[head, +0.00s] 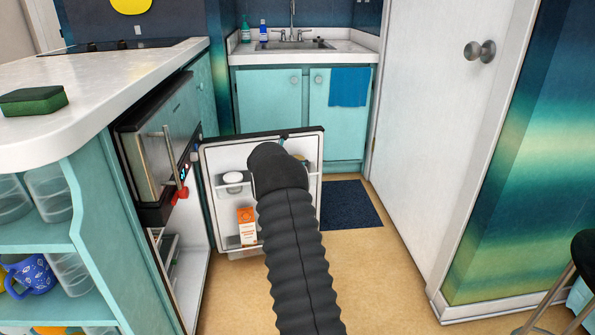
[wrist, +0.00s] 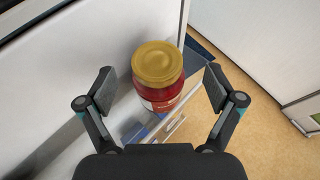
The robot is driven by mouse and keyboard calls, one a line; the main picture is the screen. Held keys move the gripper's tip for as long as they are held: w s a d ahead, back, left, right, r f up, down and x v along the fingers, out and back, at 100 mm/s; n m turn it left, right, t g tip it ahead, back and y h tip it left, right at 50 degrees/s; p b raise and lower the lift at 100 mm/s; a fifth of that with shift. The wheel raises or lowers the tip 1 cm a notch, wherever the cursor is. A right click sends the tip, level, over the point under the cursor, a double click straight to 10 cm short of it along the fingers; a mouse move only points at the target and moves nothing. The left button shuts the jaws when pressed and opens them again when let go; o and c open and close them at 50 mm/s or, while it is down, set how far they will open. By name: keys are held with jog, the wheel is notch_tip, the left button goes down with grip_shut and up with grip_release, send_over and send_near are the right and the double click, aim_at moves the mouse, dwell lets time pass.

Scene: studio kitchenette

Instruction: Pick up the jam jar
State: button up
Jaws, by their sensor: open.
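The jam jar (wrist: 162,85) shows in the wrist view as a glass jar of red contents with a gold lid and a pale label. It stands by the white inner face of the open fridge door (wrist: 120,45). My gripper (wrist: 159,82) is open, with one finger to the left of the jar and one to the right.
The open fridge door (head: 220,158) holds a white-lidded container (head: 232,179) and an orange-and-white carton (head: 247,226) on its shelves. A dark mat (head: 350,204) lies beyond the door.

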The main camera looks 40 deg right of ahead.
jog(key=shift+x, duration=2)
jog(key=shift+w+a, duration=0.1)
jog(key=shift+w, duration=0.05)
jog(key=c, duration=1.4)
jog(key=shift+r, duration=0.15)
grip_shut()
